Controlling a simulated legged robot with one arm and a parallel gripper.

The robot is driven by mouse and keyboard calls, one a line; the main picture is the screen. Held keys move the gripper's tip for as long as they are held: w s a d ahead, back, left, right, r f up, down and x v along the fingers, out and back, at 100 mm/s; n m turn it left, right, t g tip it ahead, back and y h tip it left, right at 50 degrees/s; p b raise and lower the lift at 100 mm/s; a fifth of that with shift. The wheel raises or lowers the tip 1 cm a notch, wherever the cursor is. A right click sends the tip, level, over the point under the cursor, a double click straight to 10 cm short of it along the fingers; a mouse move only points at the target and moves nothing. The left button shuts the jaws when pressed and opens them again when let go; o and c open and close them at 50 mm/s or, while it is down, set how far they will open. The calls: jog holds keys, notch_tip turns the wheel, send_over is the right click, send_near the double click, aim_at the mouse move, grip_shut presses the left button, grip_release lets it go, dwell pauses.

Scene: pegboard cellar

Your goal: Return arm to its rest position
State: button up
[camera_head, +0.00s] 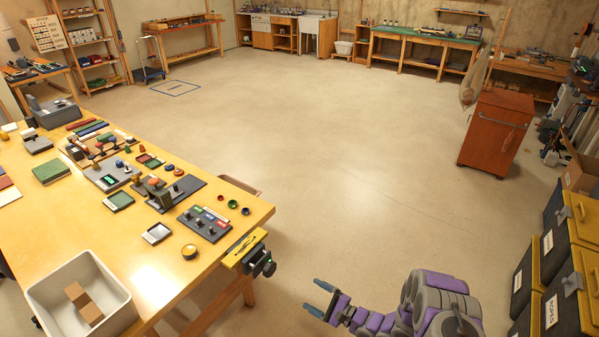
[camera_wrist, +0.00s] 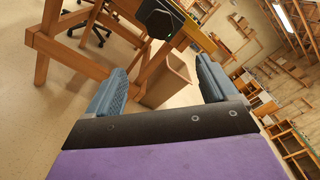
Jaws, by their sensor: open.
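My gripper (camera_head: 319,299) is at the bottom centre of the head view, at the end of my purple and grey arm. Its two blue-grey fingers are apart with nothing between them. In the wrist view the gripper (camera_wrist: 160,90) also shows open and empty, with a finger on each side. It is out over the floor, to the right of the yellow-topped workbench (camera_head: 150,268) and apart from it. The arm is bent, with the gripper pointing left toward the bench.
The bench carries small parts, a white bin (camera_head: 105,262) and a clamp (camera_head: 262,262) at its right edge. Black crates with yellow lids (camera_head: 583,215) stand at the right. A red-brown cabinet (camera_head: 492,137) stands behind them. The middle floor (camera_head: 330,130) is clear.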

jog(key=w+d+r+n+g+h, duration=0.1)
jog(key=w+d+r+n+h, duration=0.25)
jog(key=w+d+h, duration=0.2)
jog(key=w+d+r+n+g+h, duration=0.1)
jog(key=w+d+r+n+h, duration=0.25)
jog(key=d, duration=0.35)
jog(key=s+d+r+n+g+h, duration=0.1)
jog(key=s+d+r+h, duration=0.25)
jog(key=r, duration=0.45)
jog(key=s+d+r+n+g+h, duration=0.1)
jog(key=s+d+r+h, duration=0.25)
jog(key=r, duration=0.45)
jog(key=s+a+r+n+g+h, duration=0.1)
jog(key=s+a+r+g, duration=0.1)
jog(key=s+r, duration=0.45)
jog(key=s+a+r+n+g, duration=0.1)
jog(key=s+r+g, duration=0.15)
jog(key=s, duration=0.65)
jog(key=s+a+r+n+g+y, duration=0.1)
jog(key=s+a, duration=0.3)
jog(key=s, duration=0.4)
jog(key=s+a+r+n+g+y, duration=0.1)
jog(key=s+a, duration=0.3)
jog(key=s, duration=0.5)
jog(key=s+a+r+n+g, duration=0.2)
jog(key=s+a+r+n, duration=0.1)
jog(key=s, duration=0.6)
jog(key=shift+a+r+y, duration=0.35)
jog(key=shift+a+y, duration=0.05)
jog(key=shift+a, duration=0.1)
